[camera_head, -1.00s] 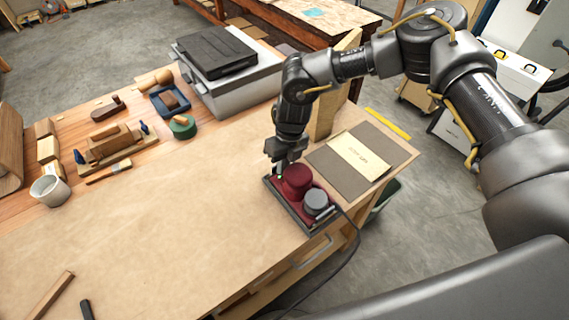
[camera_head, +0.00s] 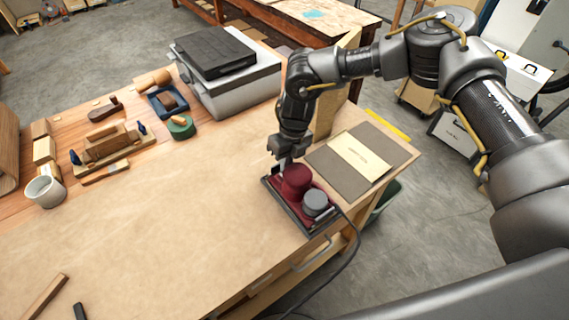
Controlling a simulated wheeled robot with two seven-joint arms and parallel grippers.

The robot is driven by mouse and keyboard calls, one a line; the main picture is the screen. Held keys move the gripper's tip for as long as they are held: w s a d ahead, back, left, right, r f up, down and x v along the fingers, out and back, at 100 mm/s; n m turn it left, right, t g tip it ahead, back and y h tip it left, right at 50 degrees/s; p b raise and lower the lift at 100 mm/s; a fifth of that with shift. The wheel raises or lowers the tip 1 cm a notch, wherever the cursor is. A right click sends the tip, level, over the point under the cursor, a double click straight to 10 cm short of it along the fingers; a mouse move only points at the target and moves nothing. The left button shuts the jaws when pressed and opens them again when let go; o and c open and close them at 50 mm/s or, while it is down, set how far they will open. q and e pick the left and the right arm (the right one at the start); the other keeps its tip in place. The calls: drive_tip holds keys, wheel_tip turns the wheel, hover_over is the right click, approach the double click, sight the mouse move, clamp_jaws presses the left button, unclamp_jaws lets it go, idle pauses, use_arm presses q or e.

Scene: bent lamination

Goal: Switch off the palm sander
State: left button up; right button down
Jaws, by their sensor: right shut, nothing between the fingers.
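The palm sander (camera_head: 297,183) is dark red with a grey round cap and a dark base. It sits near the right front edge of the workbench (camera_head: 190,230), and its black cord hangs over the edge. My right gripper (camera_head: 283,171) is shut and empty, pointing down at the far left side of the sander's red body. Its tips are at or very close to the sander; I cannot tell whether they touch. The sander's switch cannot be made out. My left gripper is not in view.
Grey sheets with a cream paper (camera_head: 361,158) lie right of the sander. A grey case (camera_head: 228,85) stands at the back. A white mug (camera_head: 45,191), a wooden plane (camera_head: 105,145) and a green tape roll (camera_head: 181,127) are at left. The bench middle is clear.

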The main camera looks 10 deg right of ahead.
drive_tip(key=shift+r, duration=0.1)
drive_tip(key=shift+a+r+p, duration=0.15)
drive_tip(key=shift+r+p, duration=0.15)
drive_tip(key=shift+r, duration=0.05)
wheel_tip(320, 180, up, 3)
drive_tip(key=shift+a+f+p, duration=0.15)
drive_tip(key=shift+p, duration=0.7)
wheel_tip(320, 180, up, 10)
drive_tip(key=s+a+b, duration=0.1)
drive_tip(key=b, duration=0.2)
drive_tip(key=shift+a+b, duration=0.35)
drive_tip(key=shift+b, duration=0.05)
